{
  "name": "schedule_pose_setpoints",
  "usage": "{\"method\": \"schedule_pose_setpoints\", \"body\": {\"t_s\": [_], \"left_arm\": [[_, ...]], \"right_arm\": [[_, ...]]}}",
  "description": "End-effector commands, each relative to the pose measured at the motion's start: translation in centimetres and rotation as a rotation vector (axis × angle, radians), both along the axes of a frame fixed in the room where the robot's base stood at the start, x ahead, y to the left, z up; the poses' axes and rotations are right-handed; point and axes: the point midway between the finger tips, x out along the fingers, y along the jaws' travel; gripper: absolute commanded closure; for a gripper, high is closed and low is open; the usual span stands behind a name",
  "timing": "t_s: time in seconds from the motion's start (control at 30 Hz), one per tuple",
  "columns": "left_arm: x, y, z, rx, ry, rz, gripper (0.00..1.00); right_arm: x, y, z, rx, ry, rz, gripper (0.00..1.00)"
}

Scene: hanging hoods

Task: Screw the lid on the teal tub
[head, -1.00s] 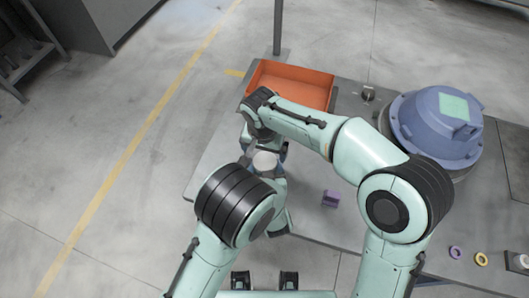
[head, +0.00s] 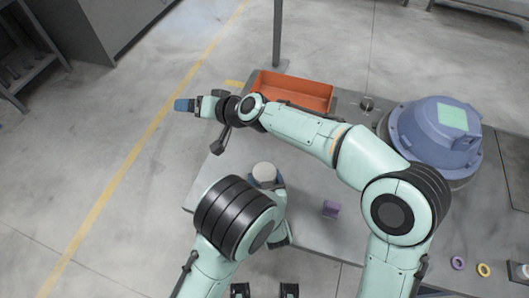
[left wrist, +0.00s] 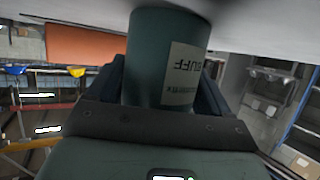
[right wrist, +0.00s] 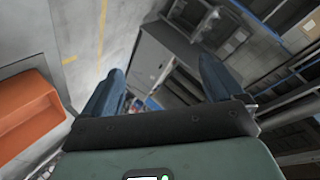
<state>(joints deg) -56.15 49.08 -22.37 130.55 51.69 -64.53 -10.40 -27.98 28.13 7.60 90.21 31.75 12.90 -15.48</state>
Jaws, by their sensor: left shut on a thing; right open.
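The teal tub (left wrist: 155,55) fills the middle of the left wrist view, its pale label upside down. My left gripper (left wrist: 166,80) is shut on it, a finger on each side. In the head view the arm and gripper hide most of the tub. A pale round top (head: 264,171), which looks like the lid, shows there above the left gripper (head: 268,182). I cannot tell how tightly it sits. My right gripper (head: 186,105) is open and empty, out past the table's left edge and apart from the tub. The right wrist view shows nothing between its fingers (right wrist: 163,85).
An orange tray (head: 300,90) stands at the table's back edge. A large blue housing (head: 425,135) sits at right. A purple block (head: 330,208), a purple ring (head: 457,263) and a yellow ring (head: 484,270) lie on the grey table (head: 310,180). The table's middle is mostly clear.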

Motion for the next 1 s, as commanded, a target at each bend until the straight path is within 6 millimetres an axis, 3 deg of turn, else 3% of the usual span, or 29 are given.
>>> {"method": "schedule_pose_setpoints", "body": {"t_s": [0.1,0.27,0.5,0.63,0.73,1.0], "left_arm": [[0.0,0.0,0.1,-0.001,-0.002,0.0,1.0],[0.0,0.0,0.1,-0.001,-0.002,0.0,1.0],[0.0,0.0,0.1,-0.001,-0.002,0.0,1.0],[0.0,0.0,0.1,-0.001,-0.002,0.0,1.0],[0.0,0.0,0.1,-0.001,-0.002,0.0,1.0],[0.0,0.0,0.1,-0.001,-0.002,0.0,1.0]], "right_arm": [[3.0,-1.0,2.1,0.026,-0.138,-0.105,0.06],[6.4,-4.0,3.3,-0.04,-0.263,-0.278,0.06],[8.4,-10.2,1.1,-0.323,-0.255,-0.481,0.06],[7.4,-13.2,-1.5,-0.526,-0.154,-0.497,0.06],[5.5,-14.9,-3.8,-0.682,-0.041,-0.444,0.06],[-2.6,-16.7,-8.1,-0.96,0.292,-0.059,0.06]]}}
